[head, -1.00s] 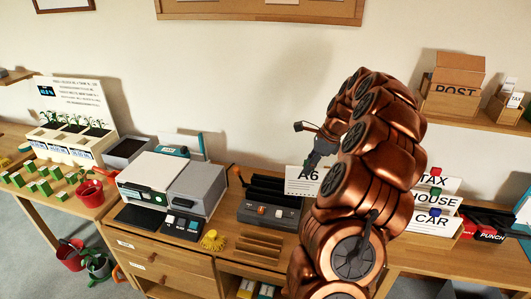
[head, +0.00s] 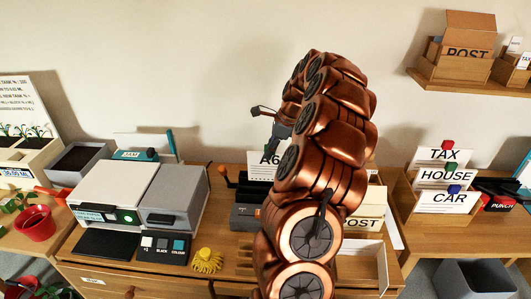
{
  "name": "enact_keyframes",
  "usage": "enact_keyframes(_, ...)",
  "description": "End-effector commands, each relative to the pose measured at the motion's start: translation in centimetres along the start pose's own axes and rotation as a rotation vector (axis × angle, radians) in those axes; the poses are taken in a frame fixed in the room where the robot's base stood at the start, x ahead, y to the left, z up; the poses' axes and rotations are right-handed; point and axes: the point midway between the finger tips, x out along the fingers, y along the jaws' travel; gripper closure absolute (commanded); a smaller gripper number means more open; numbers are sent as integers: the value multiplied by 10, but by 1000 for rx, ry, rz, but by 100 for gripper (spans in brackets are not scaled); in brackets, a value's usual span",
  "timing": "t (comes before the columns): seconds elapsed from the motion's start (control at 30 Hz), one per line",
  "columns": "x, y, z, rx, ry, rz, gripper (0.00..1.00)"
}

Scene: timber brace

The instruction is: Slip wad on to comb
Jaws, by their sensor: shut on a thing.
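My gripper (head: 276,146) is a small grey and black tool at the end of my copper arm, pointing down. It is shut on the top edge of a white wad marked A6 (head: 258,165), though my arm hides the wad's right side. The wad hangs upright over or just behind the grey binding machine (head: 243,217), which has an orange-knobbed lever at its left.
A printer (head: 117,195) and yellow brush (head: 207,260) stand left of the machine. A POST box (head: 367,215) stands to the right, then the TAX, HOUSE and CAR rack (head: 446,205) and the red punch (head: 497,202). A wall shelf (head: 470,83) hangs at upper right.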

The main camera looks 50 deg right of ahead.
Motion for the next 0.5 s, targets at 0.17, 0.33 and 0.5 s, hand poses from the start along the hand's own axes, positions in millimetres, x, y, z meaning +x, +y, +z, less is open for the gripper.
enact_keyframes(0.17,-1,0,1,-1,0,0,100)
enact_keyframes(0.33,-1,0,1,0,-3,-2,100)
enact_keyframes(0.5,4,0,-2,1,-4,-1,100)
